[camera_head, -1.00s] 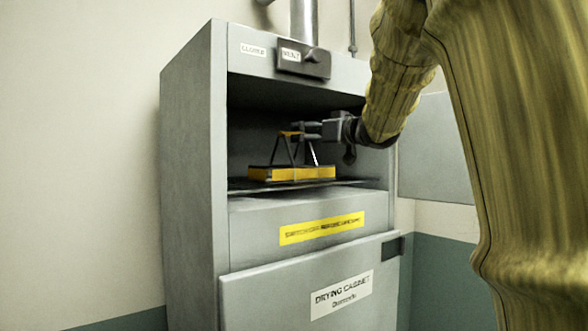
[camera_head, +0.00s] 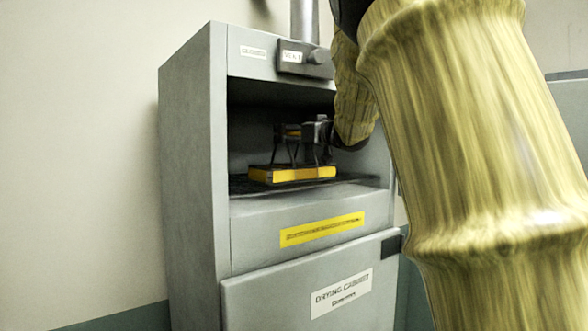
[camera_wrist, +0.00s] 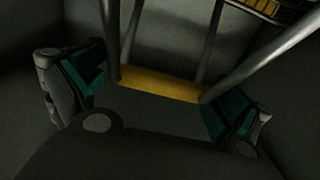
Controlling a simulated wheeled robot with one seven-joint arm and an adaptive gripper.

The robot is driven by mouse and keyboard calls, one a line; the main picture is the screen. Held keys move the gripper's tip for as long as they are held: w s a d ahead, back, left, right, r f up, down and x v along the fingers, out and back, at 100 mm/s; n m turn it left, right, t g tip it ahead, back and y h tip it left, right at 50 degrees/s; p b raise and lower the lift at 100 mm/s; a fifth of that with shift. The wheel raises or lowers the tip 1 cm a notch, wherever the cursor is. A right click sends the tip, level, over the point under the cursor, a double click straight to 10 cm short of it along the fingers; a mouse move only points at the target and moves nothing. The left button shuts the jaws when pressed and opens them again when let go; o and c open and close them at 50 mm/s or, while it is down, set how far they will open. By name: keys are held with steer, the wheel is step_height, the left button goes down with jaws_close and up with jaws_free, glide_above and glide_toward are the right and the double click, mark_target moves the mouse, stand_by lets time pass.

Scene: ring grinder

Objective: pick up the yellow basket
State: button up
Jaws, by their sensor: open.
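The yellow basket (camera_head: 291,175) sits on a dark shelf inside the drying cabinet. Dark struts rise from it to a yellow handle bar on top. In the wrist view the yellow handle bar (camera_wrist: 160,84) lies across the space between my fingers, with grey struts at its ends. My gripper (camera_wrist: 157,98) is open, with a green-padded finger to each side of the bar. In the head view my gripper (camera_head: 300,134) is inside the cabinet opening at the height of the handle. Contact between fingers and handle cannot be made out.
The drying cabinet (camera_head: 190,140) is a grey box with an open upper bay. Its side walls and top panel (camera_head: 262,66) close in around my arm. A dark shelf (camera_head: 350,184) bears the basket. The lower door (camera_head: 250,300) is shut.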

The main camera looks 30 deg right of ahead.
steer(key=shift+w+f, duration=0.1)
steer(key=c, duration=1.5)
